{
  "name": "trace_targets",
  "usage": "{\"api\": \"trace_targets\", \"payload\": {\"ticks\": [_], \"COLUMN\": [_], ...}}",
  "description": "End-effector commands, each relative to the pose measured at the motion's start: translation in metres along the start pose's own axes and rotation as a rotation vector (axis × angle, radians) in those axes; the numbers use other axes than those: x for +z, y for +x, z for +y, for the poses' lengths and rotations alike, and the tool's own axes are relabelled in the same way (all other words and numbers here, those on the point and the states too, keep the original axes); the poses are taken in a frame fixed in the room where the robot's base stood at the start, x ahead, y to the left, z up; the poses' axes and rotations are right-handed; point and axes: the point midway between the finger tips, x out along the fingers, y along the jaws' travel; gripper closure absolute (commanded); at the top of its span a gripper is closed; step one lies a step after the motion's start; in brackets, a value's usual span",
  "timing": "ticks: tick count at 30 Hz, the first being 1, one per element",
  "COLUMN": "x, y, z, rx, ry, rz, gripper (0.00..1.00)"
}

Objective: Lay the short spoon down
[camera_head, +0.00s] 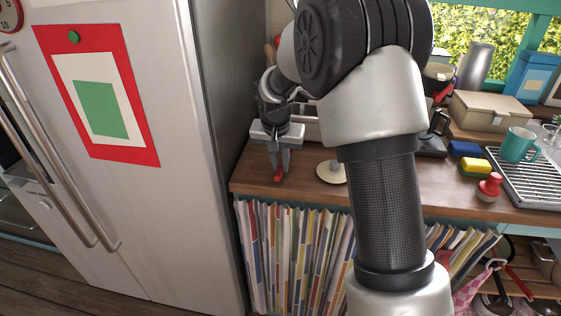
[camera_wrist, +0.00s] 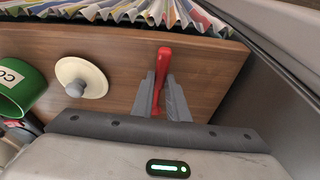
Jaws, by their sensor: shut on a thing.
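My gripper (camera_head: 279,168) is at the left end of the wooden counter, pointing down, and it also shows in the wrist view (camera_wrist: 161,77). Its two fingers are shut on a short red utensil, which I take for the short spoon (camera_wrist: 163,57). The red part sticks out beyond the fingertips, and in the head view its red end (camera_head: 278,177) shows low, close over the counter.
A cream round lid with a knob (camera_head: 331,172) lies right of my gripper on the wooden counter (camera_head: 250,179). The fridge (camera_head: 150,210) stands close on the left. A pleated striped curtain (camera_head: 295,250) hangs below the counter edge. A green container (camera_wrist: 20,88) shows in the wrist view.

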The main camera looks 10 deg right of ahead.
Motion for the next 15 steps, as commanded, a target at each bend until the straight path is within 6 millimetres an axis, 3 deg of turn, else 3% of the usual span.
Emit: {"api": "trace_targets", "payload": {"ticks": [15], "x": [0.0015], "y": [0.0028], "z": [-0.0005], "rx": [0.0], "ry": [0.0], "rz": [0.015], "gripper": [1.0]}}
